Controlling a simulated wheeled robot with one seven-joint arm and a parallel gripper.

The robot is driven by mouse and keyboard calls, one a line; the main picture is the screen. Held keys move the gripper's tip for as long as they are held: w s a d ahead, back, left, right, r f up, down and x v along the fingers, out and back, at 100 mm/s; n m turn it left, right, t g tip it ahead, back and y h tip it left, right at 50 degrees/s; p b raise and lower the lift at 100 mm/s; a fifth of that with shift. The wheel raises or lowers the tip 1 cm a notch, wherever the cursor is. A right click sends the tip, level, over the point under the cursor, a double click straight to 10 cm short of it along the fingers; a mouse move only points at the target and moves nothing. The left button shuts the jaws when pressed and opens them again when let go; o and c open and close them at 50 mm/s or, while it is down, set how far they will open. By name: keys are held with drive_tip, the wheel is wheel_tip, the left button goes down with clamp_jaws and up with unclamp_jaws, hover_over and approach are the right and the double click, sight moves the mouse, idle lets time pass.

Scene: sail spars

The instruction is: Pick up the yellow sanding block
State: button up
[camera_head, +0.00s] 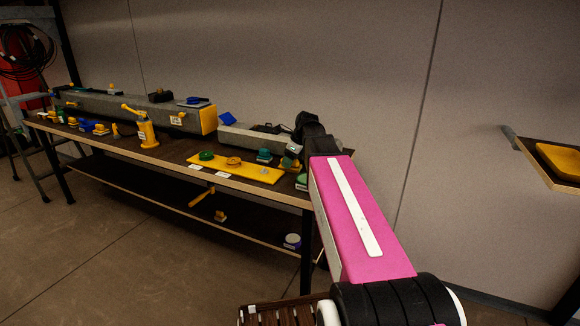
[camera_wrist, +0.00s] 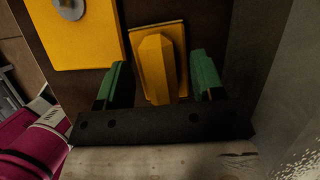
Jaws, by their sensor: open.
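The yellow sanding block (camera_wrist: 156,66), a flat yellow plate with a raised ridge-shaped grip, lies on the dark bench top in the wrist view. My gripper (camera_wrist: 161,76) is open, with one green finger to the left of the block and the other to its right. Gaps show between the fingers and the ridge, and nothing is gripped. The near end of the block is hidden behind the black gripper bar.
A yellow board (camera_head: 236,169) with round pieces lies left of my gripper on the bench (camera_head: 160,152). A long grey spar (camera_head: 130,106) and a shorter grey piece (camera_head: 245,137) lie behind. Several small tools crowd the bench's left. A shelf with a yellow tray (camera_head: 560,160) is far right.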

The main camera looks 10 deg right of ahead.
drive_tip(key=shift+c, duration=0.3)
drive_tip(key=c, duration=1)
drive_tip(key=shift+r, duration=0.2)
drive_tip(key=shift+r, duration=0.6)
wheel_tip(320, 180, up, 2)
drive_tip(key=shift+r, duration=0.15)
drive_tip(key=s+a+r, duration=0.2)
drive_tip(key=s, duration=0.1)
drive_tip(key=s+a+r, duration=0.2)
drive_tip(key=s, duration=0.1)
drive_tip(key=s+a+r, duration=0.2)
drive_tip(key=s+r, duration=0.1)
drive_tip(key=shift+s+a+r, duration=0.1)
drive_tip(key=shift+s+a, duration=0.2)
drive_tip(key=shift+a, duration=0.05)
